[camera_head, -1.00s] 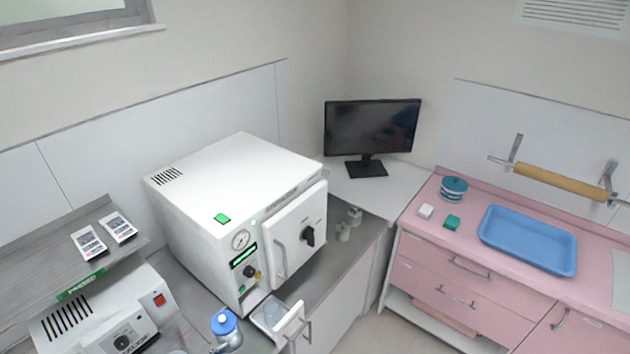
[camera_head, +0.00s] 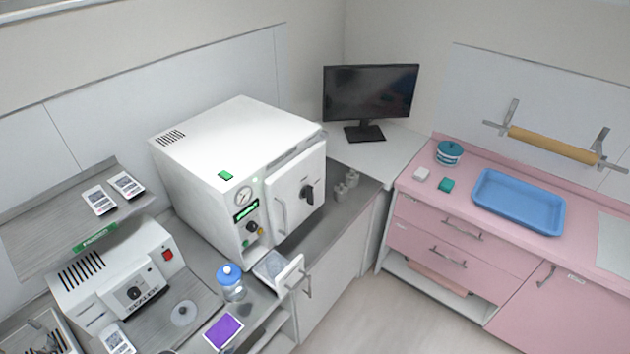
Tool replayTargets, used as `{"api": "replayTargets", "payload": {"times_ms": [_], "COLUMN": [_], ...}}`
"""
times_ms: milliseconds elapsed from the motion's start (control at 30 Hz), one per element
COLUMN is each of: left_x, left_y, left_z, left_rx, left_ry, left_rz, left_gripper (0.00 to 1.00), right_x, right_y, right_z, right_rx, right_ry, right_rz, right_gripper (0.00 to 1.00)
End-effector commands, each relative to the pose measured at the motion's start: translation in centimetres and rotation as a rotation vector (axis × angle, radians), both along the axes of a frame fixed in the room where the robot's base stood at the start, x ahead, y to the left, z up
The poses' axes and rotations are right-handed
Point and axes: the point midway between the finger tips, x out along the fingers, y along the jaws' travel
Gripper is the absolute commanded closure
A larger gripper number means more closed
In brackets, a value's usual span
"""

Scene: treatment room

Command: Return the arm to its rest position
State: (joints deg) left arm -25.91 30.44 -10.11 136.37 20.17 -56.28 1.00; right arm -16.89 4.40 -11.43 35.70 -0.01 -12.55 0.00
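Neither of my grippers shows in the head view, and I see no part of either arm that I can make out for sure. The arm's position is therefore hidden from me. The steriliser (camera_head: 235,165), a white box with a gauge and a black knob on its door, stands on the grey counter at centre left. Its door looks closed.
A small drawer (camera_head: 280,270) sticks out below the steriliser, beside a blue-capped bottle (camera_head: 231,284) and a purple card (camera_head: 223,331). A sealing machine (camera_head: 115,275) stands at left. A monitor (camera_head: 370,95) and a blue tray (camera_head: 518,202) on a pink cabinet (camera_head: 460,225) stand further right.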

Motion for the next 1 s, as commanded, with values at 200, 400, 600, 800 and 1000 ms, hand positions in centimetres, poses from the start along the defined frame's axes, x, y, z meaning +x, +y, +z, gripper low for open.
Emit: {"api": "replayTargets", "payload": {"times_ms": [200,400,600,800,1000], "left_x": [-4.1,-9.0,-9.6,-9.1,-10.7], "left_y": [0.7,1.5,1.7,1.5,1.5], "left_z": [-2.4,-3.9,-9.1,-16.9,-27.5], "left_rx": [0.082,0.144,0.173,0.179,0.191], "left_ry": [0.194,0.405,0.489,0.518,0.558], "left_rz": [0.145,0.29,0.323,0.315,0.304], "left_gripper": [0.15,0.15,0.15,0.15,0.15], "right_x": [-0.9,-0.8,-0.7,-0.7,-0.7], "right_y": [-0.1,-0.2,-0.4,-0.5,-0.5], "right_z": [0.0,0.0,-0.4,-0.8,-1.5], "right_rx": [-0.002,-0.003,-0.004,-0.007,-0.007], "right_ry": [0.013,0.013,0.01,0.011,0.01], "right_rz": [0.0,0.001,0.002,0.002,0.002], "right_gripper": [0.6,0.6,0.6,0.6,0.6]}}
